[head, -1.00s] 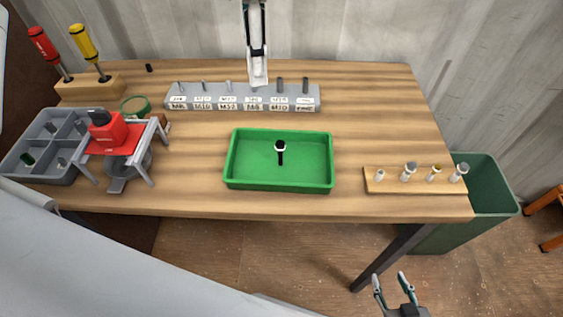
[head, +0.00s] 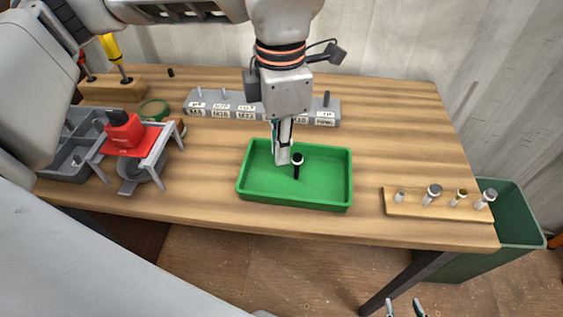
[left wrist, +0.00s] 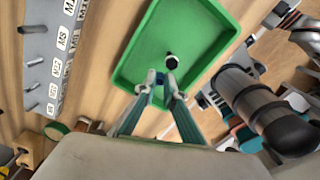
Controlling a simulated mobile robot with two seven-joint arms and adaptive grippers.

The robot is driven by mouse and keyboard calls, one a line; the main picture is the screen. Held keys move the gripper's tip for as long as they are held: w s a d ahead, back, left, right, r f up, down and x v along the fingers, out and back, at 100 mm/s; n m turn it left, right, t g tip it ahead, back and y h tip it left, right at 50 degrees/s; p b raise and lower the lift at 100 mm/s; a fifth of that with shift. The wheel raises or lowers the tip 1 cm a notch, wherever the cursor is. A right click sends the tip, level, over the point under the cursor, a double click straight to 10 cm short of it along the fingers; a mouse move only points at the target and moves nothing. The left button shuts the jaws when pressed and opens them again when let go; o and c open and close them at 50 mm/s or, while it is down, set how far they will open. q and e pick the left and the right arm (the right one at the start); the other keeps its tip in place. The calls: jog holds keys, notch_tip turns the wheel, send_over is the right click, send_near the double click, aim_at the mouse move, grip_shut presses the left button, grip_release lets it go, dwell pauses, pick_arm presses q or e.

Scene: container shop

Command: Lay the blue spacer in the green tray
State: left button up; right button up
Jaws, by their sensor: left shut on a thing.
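The green tray (head: 325,201) stands on the bench in the head view, and also fills the upper middle of the left wrist view (left wrist: 213,18). A black piece with a white top (head: 297,168) is in it. My left gripper (head: 283,156) is over the tray, beside that piece, its fingers pointing down. In the left wrist view its fingertips are closed on a small blue spacer (left wrist: 159,89), mostly hidden between them. The spacer is too small in the head view to make out. My right gripper (head: 404,310) shows only its fingertips, apart, at the bottom edge.
A grey labelled rack (head: 233,112) stands behind the tray. A red-topped stand (head: 131,138) and a grey compartment box (head: 62,165) are at left. A wooden strip with several bolts (head: 430,207) lies at right, a green bin (head: 508,225) beyond the bench.

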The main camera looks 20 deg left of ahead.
aim_at(281, 176)
pick_arm(q)
jog(key=shift+f, duration=2.35)
jog(key=shift+f, duration=0.2)
jog(key=o, duration=0.6)
notch_tip(281, 176, up, 12)
jog(key=shift+r+p, duration=0.2)
jog(key=shift+p, duration=0.1)
jog(key=shift+s, duration=0.1)
